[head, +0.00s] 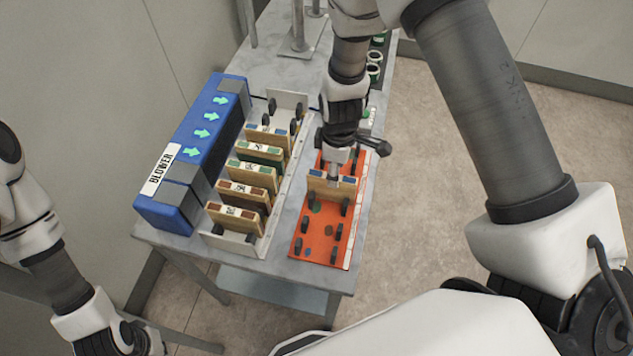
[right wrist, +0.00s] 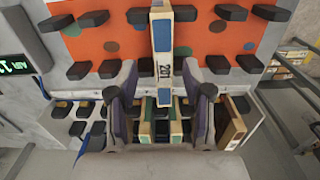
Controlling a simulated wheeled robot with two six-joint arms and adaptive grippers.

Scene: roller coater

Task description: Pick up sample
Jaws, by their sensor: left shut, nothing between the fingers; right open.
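A wooden sample (head: 332,186) with blue marks stands upright in the orange rack (head: 340,250). My right gripper (head: 337,172) is directly above it, pointing down. In the right wrist view a numbered sample edge with blue ends (right wrist: 163,50) lies between the open fingers of my right gripper (right wrist: 167,98); I cannot tell whether they touch it. The orange rack (right wrist: 200,45) is behind it there. My left gripper (head: 145,342) is shut and empty at the lower left, away from the table. Several other labelled samples (head: 250,190) stand in the white rack (head: 258,248).
A blue blower (head: 185,165) stands along the left side of the white rack. Dark-lidded jars (head: 374,70) and a metal stand (head: 298,45) are at the back of the grey table (head: 320,292). The front table strip is clear.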

